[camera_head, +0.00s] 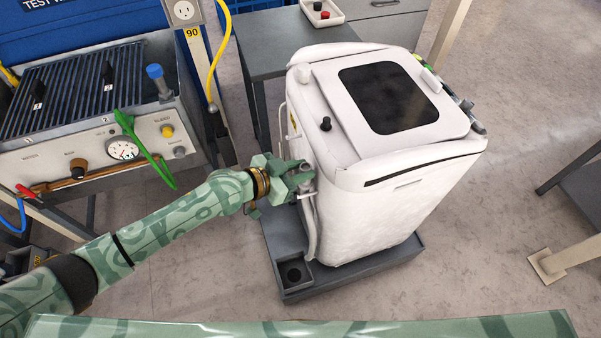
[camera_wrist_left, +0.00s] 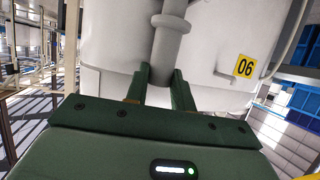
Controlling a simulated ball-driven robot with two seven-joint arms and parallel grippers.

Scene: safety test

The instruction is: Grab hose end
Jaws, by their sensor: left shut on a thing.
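The hose end (camera_head: 305,181) is a grey-white tube end with a collar at the left side of a white cabinet-like machine (camera_head: 345,215). My left gripper (camera_head: 300,175) is at that side of the machine, its green fingers closed around the hose end. In the left wrist view, the two fingers (camera_wrist_left: 160,88) stand either side of the pale hose (camera_wrist_left: 168,60), just below its wider collar. The hose runs along the machine's white wall, which carries a yellow "06" label (camera_wrist_left: 244,66). My right gripper is not in view.
A test bench (camera_head: 95,150) with gauge and knobs is at the left. A grey table (camera_head: 290,48) stands behind.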

